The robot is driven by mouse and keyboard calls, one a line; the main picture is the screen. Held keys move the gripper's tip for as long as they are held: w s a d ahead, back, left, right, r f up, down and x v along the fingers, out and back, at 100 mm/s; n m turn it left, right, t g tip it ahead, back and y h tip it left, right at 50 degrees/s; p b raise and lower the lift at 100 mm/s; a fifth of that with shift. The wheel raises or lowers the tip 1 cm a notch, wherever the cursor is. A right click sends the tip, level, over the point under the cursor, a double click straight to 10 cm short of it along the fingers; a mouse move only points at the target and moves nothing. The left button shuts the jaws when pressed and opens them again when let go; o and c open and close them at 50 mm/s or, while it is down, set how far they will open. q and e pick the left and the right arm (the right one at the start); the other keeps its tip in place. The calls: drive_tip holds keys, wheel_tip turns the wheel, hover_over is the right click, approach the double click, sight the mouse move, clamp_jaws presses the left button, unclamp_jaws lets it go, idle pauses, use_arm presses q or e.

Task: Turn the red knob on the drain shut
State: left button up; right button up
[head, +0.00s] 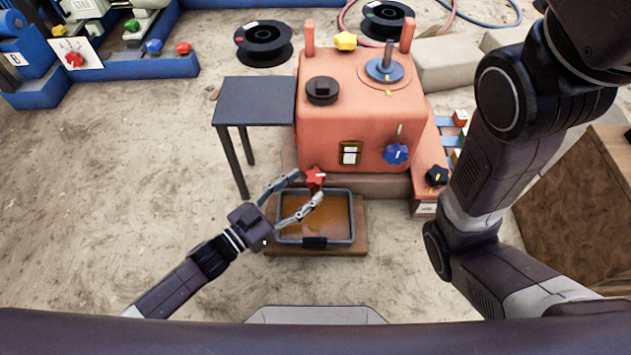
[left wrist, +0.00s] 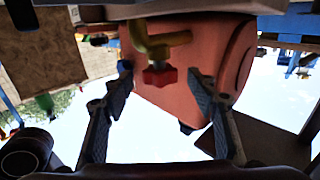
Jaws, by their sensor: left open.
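The red knob (head: 315,178) sits low on the front of the orange-red machine (head: 345,110), just above the tray of brown liquid. In the left wrist view the red knob (left wrist: 160,76) is on a yellow drain pipe (left wrist: 158,42). My left gripper (head: 306,186) is open, with its fingers pointing at the knob. In the left wrist view my left gripper (left wrist: 160,72) has one fingertip on each side of the knob, with visible gaps. My right arm rises along the right of the head view; its gripper is out of view.
The tray (head: 290,242) lies below the drain on a wooden board. A dark side table (head: 255,101) stands left of the machine. A blue knob (head: 396,154) and a black knob (head: 437,176) are to the right.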

sight(307, 184)
use_arm(q)
drive_tip(key=b+x, duration=0.1)
drive_tip(key=x, duration=0.3)
drive_tip(key=shift+f+b, duration=0.15)
drive_tip(key=shift+b, duration=0.25)
drive_tip(key=shift+w+d, duration=0.25)
drive_tip(key=shift+d, duration=0.05)
drive_tip(key=c, duration=1.2)
drive_tip(key=shift+r, duration=0.2)
drive_tip(key=shift+m+g+h, duration=0.5)
drive_tip(key=shift+g, duration=0.1)
drive_tip(key=shift+m+g+h+p, duration=0.3)
